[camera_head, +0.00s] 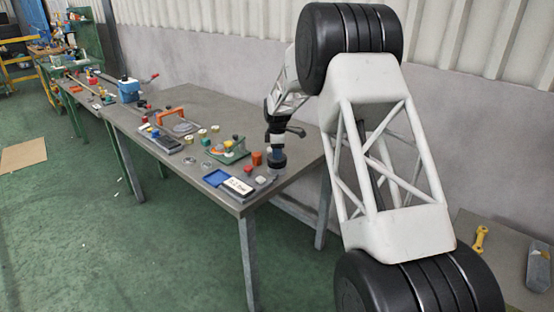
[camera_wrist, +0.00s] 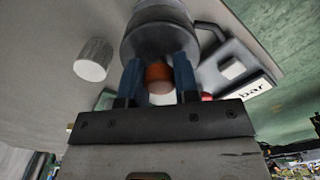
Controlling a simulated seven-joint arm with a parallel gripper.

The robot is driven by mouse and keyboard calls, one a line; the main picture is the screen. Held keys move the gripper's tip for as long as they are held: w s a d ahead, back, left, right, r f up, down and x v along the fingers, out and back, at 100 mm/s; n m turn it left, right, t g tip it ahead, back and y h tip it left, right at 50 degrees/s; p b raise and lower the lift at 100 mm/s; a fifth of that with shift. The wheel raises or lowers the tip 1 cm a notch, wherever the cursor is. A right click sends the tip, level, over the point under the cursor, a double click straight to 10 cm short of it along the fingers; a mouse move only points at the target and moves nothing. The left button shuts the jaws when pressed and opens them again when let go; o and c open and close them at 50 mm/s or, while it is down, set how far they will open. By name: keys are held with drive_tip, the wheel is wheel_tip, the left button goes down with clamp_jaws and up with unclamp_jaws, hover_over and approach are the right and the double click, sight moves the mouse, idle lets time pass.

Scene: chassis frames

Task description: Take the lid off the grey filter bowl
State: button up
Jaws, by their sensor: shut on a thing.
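My gripper (camera_head: 277,148) is above the near right part of the workbench. In the wrist view its two blue fingers (camera_wrist: 160,78) are closed around a small orange knob-like piece (camera_wrist: 159,73). The round grey filter bowl (camera_wrist: 155,32) is at the fingertips, beyond that piece. In the head view the dark grey bowl (camera_head: 276,164) shows directly below the fingers. The piece in the fingers appears to be the lid's knob. The lid's edge is not clear, and I cannot tell whether the lid is seated on the bowl or apart from it.
An orange cylinder (camera_head: 257,158) stands close left of the gripper. A tray with a white label (camera_head: 240,186) lies at the near edge. A green fixture (camera_head: 228,152) and an orange-handled piece (camera_head: 170,114) are farther left. The bench behind the gripper (camera_head: 235,110) is mostly clear.

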drive_tip(key=shift+c, duration=0.4)
drive_tip(key=shift+r, duration=0.15)
drive_tip(key=shift+r, duration=1.5)
drive_tip(key=shift+s+r, duration=0.2)
drive_tip(key=shift+s, duration=0.05)
drive_tip(key=s+d+r, duration=0.1)
drive_tip(key=s+d, duration=0.1)
drive_tip(key=s, duration=1.3)
drive_tip(key=shift+s+r, duration=0.15)
drive_tip(key=shift+d, duration=0.1)
drive_tip(key=w+d+f, duration=0.3)
drive_tip(key=w+d, duration=0.3)
drive_tip(key=w, duration=0.2)
drive_tip(key=shift+d+f, duration=0.15)
drive_tip(key=shift+d, duration=0.15)
